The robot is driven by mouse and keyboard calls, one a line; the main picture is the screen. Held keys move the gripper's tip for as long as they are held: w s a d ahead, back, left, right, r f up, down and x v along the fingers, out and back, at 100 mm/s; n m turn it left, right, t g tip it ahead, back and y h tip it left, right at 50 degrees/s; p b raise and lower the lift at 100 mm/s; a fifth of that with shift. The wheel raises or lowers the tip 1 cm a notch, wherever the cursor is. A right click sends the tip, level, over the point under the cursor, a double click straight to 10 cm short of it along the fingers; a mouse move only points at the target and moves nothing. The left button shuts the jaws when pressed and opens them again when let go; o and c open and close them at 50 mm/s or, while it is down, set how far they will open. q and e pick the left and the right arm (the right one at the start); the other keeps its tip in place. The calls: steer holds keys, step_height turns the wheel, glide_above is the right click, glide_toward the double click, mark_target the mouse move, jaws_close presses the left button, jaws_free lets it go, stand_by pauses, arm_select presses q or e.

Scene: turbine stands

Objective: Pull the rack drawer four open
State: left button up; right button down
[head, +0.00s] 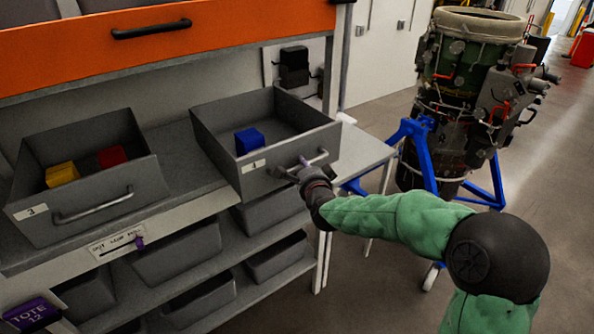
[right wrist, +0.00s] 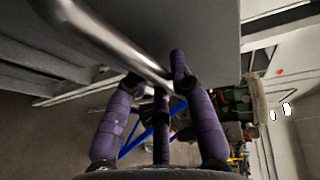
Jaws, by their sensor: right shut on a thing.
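The grey rack drawer labelled 4 (head: 283,176) stands on the rack shelf at the middle of the head view, its open top showing a blue block (head: 249,141) inside. Its silver bar handle (head: 313,160) is on the front face. My right gripper (head: 306,171) is at the right part of this handle, shut on it. In the right wrist view the purple fingers (right wrist: 165,92) are around the end of the silver bar (right wrist: 115,45), under the grey drawer front. The fingers hide part of the handle. My left gripper is out of view.
Drawer 3 (head: 95,200), with a yellow and a red block, stands to the left. An orange drawer front (head: 90,50) is above. Grey bins (head: 178,256) fill the lower shelves. A turbine on a blue stand (head: 418,135) is at the right. Floor in front is clear.

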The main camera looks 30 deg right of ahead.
steer(key=s+b, duration=0.4)
steer(key=s, duration=0.4)
steer(key=shift+s+d+b, duration=0.3)
steer(key=shift+b, duration=0.05)
steer(key=c, duration=1)
jaws_free()
steer(key=shift+c, duration=0.2)
steer(key=v, duration=1.2)
